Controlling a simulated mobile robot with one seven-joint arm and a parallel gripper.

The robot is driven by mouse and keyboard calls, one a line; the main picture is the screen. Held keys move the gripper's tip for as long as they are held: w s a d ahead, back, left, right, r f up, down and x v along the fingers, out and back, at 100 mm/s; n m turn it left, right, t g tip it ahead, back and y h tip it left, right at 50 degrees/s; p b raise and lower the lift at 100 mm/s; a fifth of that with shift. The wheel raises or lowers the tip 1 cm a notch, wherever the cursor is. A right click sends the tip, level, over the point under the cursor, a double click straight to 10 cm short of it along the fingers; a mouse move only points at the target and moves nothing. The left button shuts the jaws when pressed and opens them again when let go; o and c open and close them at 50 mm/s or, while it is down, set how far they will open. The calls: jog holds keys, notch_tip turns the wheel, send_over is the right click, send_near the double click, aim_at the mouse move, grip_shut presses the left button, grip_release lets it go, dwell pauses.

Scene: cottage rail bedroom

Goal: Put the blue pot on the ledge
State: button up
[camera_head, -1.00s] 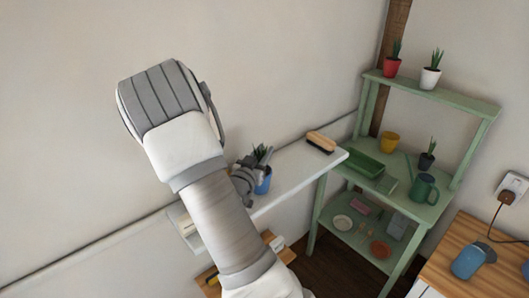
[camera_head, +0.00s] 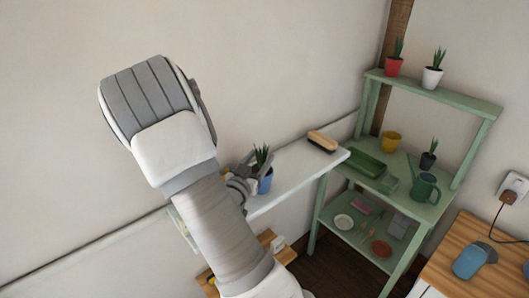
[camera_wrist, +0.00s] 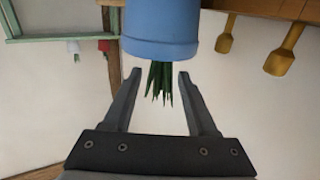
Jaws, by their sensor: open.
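The blue pot (camera_head: 265,185), with a spiky green plant, stands upright at the near part of the white ledge (camera_head: 299,172) on the wall. Its base contact is not clear. My gripper (camera_head: 248,172) is just left of the pot in the head view, partly hidden by my arm. In the wrist view, which is upside down, my gripper (camera_wrist: 157,75) is open. The blue pot (camera_wrist: 160,28) is beyond the fingertips, with a small gap, and its leaves hang into the picture between the tips.
A brush (camera_head: 323,141) lies farther along the ledge, with bare surface between it and the pot. A green shelf unit (camera_head: 437,97) with pots, a tray and a watering can (camera_head: 425,187) stands right. A wooden top (camera_head: 450,262) is at lower right.

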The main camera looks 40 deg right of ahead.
jog(key=v, duration=0.7)
jog(key=w+a+r+n+t+y, duration=0.1)
jog(key=w+a+y, duration=0.4)
jog(key=a+y, duration=0.35)
jog(key=s+a+r+n+y, duration=0.45)
jog(key=a+r+y, duration=0.25)
jog(key=a, duration=0.2)
jog(key=s+r+n+g, duration=0.2)
jog(key=s+n, duration=0.1)
jog(key=s, duration=0.6)
jog(key=s+r+n+g, duration=0.2)
jog(key=s+n+g, duration=0.1)
jog(key=s, duration=0.7)
jog(key=shift+s+a+r, duration=0.1)
jog(key=shift+s+a, duration=0.05)
